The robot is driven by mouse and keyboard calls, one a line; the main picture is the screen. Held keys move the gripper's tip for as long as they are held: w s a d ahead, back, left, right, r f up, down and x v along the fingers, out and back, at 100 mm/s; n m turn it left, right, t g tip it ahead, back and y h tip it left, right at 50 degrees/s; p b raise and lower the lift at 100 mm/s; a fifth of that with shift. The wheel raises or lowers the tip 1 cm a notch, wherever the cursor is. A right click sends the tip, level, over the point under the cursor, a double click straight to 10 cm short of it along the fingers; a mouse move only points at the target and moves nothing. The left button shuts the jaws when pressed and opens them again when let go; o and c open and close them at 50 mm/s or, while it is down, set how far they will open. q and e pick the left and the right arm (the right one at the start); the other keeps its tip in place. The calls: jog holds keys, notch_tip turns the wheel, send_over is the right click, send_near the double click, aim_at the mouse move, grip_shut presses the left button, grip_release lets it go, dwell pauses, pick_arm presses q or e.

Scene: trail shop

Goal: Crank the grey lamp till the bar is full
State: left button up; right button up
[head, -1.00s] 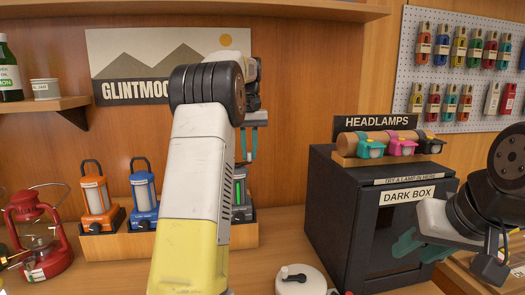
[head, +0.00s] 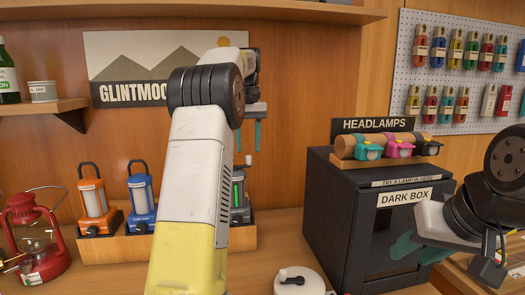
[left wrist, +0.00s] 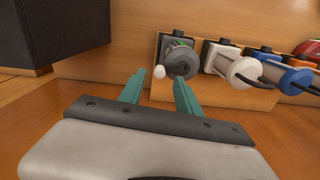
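The grey lamp (head: 246,213) stands at the right end of the wooden rack, partly hidden behind my left arm. A green bar (head: 238,192) shows on its front; how full it is I cannot tell. Its white crank knob (head: 248,160) sticks up above it. In the left wrist view the grey lamp (left wrist: 180,62) is just beyond the fingertips, with the white knob (left wrist: 159,72) between the two finger lines. My left gripper (head: 249,146) is open and empty, above the knob and apart from it. My right gripper (head: 418,252) is open and empty before the dark box.
A blue lamp (head: 141,197) and an orange lamp (head: 94,200) share the rack (head: 115,248). A red lantern (head: 36,240) stands left. The black dark box (head: 345,220) stands right, headlamps on top. A white round object (head: 300,283) sits on the front counter.

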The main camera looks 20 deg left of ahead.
pick_arm(q)
jog(key=shift+r, duration=1.9)
jog(key=shift+s+r, duration=0.1)
jog(key=shift+s, duration=0.15)
jog(key=s+d+m+t+h, duration=0.1)
jog(key=s+d+m+t, duration=0.3)
jog(key=s, duration=1)
jog(key=s+d+f+t, duration=0.1)
jog(key=s+d+f, duration=0.2)
jog(key=s+f, duration=0.3)
jog(key=s+d+f+t+h, duration=0.1)
jog(key=s+d+f, duration=0.3)
jog(key=s, duration=0.6)
notch_tip(320, 180, down, 3)
jog(key=shift+d+r+m, duration=0.2)
jog(key=shift+d+m, duration=0.05)
jog(key=shift+m, duration=0.05)
